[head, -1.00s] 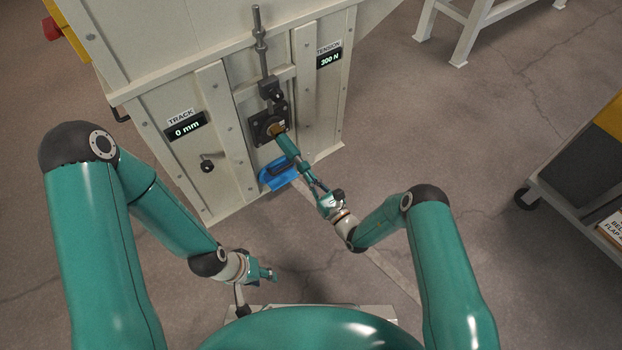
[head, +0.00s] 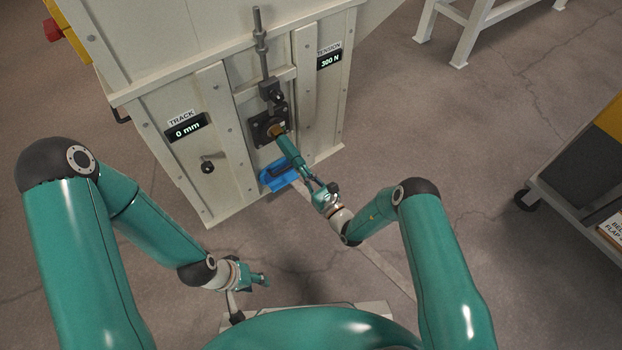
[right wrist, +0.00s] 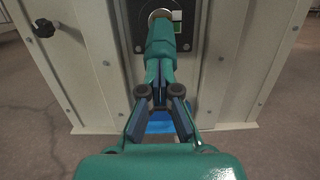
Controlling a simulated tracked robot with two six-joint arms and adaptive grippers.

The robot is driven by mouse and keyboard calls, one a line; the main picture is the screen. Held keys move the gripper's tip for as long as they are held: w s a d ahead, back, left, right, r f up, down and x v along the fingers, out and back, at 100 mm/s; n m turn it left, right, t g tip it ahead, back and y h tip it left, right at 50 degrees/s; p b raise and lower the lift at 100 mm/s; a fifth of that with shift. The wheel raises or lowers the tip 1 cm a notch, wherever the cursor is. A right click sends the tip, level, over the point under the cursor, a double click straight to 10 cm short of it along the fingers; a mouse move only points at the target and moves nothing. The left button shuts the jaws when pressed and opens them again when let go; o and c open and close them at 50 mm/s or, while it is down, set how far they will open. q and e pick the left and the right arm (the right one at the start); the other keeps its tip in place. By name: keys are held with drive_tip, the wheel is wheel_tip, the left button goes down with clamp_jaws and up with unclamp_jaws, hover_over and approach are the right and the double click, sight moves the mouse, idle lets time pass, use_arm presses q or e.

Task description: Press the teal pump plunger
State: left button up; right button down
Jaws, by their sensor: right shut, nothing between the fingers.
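The teal pump plunger (head: 291,148) sticks out from a brass fitting on a dark plate low on the cream machine's front. It also shows in the right wrist view (right wrist: 160,45), end toward me. My right gripper (head: 309,180) is in line behind the plunger's near end; in the right wrist view its fingers (right wrist: 161,80) are closed together and reach that end. I cannot tell how firmly they touch. My left gripper (head: 262,279) hangs low, away from the machine, small and unclear.
A blue tray (head: 279,177) sits below the plunger at the machine's foot. A black knob (head: 208,167) sticks out to the left. Displays read TRACK 0 mm and TENSION 300 N. A cart (head: 578,165) stands at the right; floor between is clear.

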drive_tip(key=shift+r, duration=0.1)
drive_tip(key=p+v, duration=0.3)
drive_tip(key=v, duration=1.1)
drive_tip(key=shift+f, duration=0.2)
